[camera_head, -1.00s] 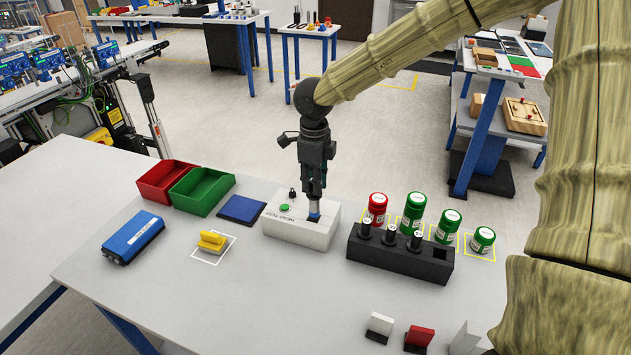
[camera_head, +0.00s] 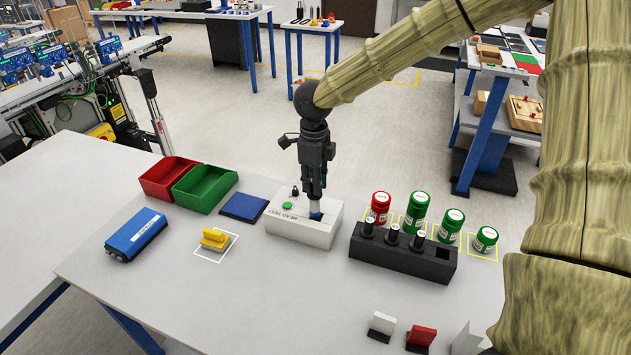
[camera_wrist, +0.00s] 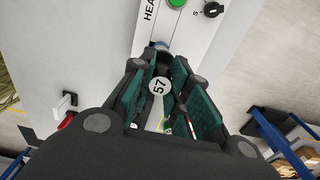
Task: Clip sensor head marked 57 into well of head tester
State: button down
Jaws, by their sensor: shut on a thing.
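My gripper (camera_head: 315,190) points down over the right part of the white head tester (camera_head: 290,230), which has a green button and a black knob on top. In the wrist view my gripper (camera_wrist: 160,95) is shut on the sensor head marked 57 (camera_wrist: 157,86), whose round white label faces the camera. The sensor head's lower part (camera_head: 315,207) shows under the fingers, at the tester's top near a blue spot. The fingers hide the well, so I cannot tell how deep the head sits. The head tester (camera_wrist: 188,30) is at the top of the wrist view.
A black rack (camera_head: 400,257) with several dark sensor heads stands right of the tester, before red and green jars (camera_head: 417,208). Left are a blue pad (camera_head: 243,207), green bin (camera_head: 204,189), red bin (camera_head: 168,177), yellow piece (camera_head: 214,238) and blue box (camera_head: 136,235).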

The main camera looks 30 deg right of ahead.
aim_at(316, 197)
jog(key=shift+s+r+p, duration=0.25)
jog(key=shift+p, duration=0.15)
jog(key=shift+s, duration=0.1)
jog(key=shift+f+b, duration=0.65)
jog(key=shift+f, duration=3.2)
dwell(1.7)
jog(key=c, duration=1.3)
grip_release()
jog(key=shift+s, duration=0.1)
notch_tip(316, 197, up, 12)
jog(key=shift+d, duration=0.1)
